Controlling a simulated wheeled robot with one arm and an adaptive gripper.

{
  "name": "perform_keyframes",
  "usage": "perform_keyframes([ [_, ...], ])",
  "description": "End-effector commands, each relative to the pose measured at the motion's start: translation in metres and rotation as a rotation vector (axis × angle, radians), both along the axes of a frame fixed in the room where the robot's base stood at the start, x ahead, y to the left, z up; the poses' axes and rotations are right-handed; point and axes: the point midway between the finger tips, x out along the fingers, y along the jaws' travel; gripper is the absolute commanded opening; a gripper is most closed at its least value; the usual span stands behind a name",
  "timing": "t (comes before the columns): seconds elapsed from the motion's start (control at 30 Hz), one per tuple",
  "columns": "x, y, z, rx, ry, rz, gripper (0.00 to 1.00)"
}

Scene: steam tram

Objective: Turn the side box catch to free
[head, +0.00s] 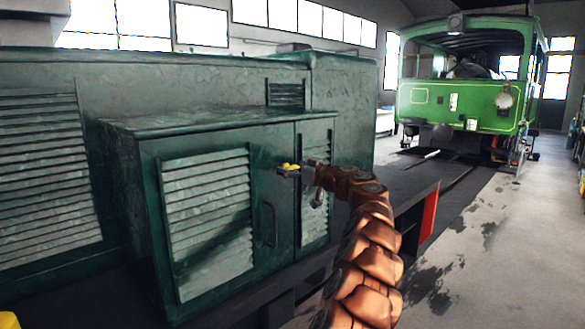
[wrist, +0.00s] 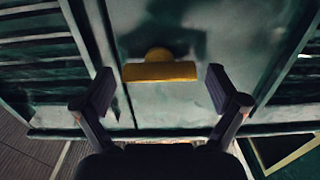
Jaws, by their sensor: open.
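The side box (head: 222,190) is a dark green louvred cabinet on the flank of the green machine. Its catch (head: 290,167) is a small yellow piece on the front face, near the seam between the two doors. In the wrist view the catch (wrist: 159,71) is a yellow bar lying crosswise with a round boss behind it. My gripper (wrist: 160,88) is open, with one finger on each side of the bar and a gap at both ends. In the head view my gripper (head: 297,172) partly covers the area beside the catch. I see no contact.
A vertical handle (head: 269,225) sits on the box door, below and left of the catch. A green tram (head: 468,85) stands on rails at the back right. The floor (head: 480,250) to the right is clear, with dark stains.

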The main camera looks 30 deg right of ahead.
Motion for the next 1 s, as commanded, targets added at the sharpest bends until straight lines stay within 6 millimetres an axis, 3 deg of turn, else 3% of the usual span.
perform_keyframes([
  [0.2,-0.0001,-0.0002,-0.0001,0.000,0.000,0.000,0.95],
  [0.77,-0.0001,-0.0001,-0.0003,0.000,0.000,0.000,0.36],
  [1.0,-0.0001,-0.0008,-0.0022,0.014,0.004,-0.001,0.36],
])
